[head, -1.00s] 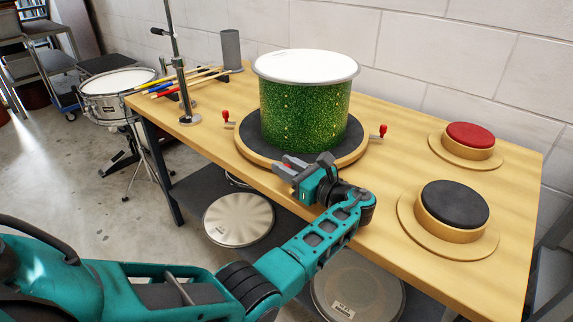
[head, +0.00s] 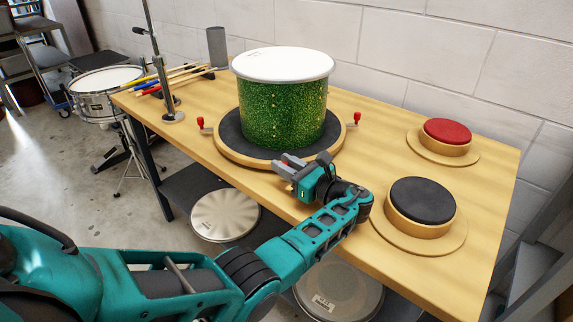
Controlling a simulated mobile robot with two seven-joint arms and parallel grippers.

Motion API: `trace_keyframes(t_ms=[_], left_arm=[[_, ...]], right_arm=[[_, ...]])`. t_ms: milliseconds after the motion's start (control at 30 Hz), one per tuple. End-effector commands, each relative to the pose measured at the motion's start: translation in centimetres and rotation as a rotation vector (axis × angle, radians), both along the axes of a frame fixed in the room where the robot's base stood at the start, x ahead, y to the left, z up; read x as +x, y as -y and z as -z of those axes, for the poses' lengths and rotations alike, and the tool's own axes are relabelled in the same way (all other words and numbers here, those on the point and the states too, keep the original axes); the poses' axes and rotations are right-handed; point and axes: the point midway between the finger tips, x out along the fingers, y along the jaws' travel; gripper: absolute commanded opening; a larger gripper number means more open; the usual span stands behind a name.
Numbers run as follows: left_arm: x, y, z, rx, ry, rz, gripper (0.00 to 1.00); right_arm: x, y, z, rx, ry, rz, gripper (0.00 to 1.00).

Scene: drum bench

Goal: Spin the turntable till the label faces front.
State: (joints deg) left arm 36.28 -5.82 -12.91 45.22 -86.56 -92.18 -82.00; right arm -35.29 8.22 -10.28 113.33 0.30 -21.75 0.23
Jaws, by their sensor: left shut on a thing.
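A green sparkle drum (head: 284,112) with a white top (head: 283,64) stands on a dark round turntable with a wooden rim (head: 232,152). Red-knobbed handles stick out at the turntable's left (head: 201,123) and right (head: 356,118). No label shows on the drum's visible side; its far side is hidden. A faint small mark shows near the back left of the top. My left gripper (head: 283,165) is at the turntable's front edge, shut on what appears to be a front handle, mostly hidden by the fingers. My right gripper is out of view.
A red round pad (head: 447,131) and a black round pad (head: 422,199) sit on wooden bases at the bench's right. Drumsticks (head: 178,78), a grey cylinder (head: 217,47) and a metal stand (head: 160,75) are at the left. A wall runs behind.

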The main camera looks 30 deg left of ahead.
Motion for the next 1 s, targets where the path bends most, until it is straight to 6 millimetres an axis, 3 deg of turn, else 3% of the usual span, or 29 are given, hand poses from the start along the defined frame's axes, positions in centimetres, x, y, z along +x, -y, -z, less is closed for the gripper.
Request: trace_keyframes(t_ms=[267, 300, 500, 767, 1000], left_arm=[[0.4, -0.3, -0.5, 0.005, 0.011, 0.009, 0.00], [0.4, -0.3, -0.5, 0.006, 0.011, 0.009, 0.28], [0.4, -0.3, -0.5, 0.004, 0.010, 0.008, 0.45], [0.2, 0.1, -0.3, 0.002, 0.005, 0.007, 0.45], [-0.4, 3.5, -0.2, -0.001, 0.005, 0.011, 0.45]], right_arm=[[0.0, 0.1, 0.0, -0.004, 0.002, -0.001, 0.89], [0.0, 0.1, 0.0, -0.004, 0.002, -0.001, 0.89], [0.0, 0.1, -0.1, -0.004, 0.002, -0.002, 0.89], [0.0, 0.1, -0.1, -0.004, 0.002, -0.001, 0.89], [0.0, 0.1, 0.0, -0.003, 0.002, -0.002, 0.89]])
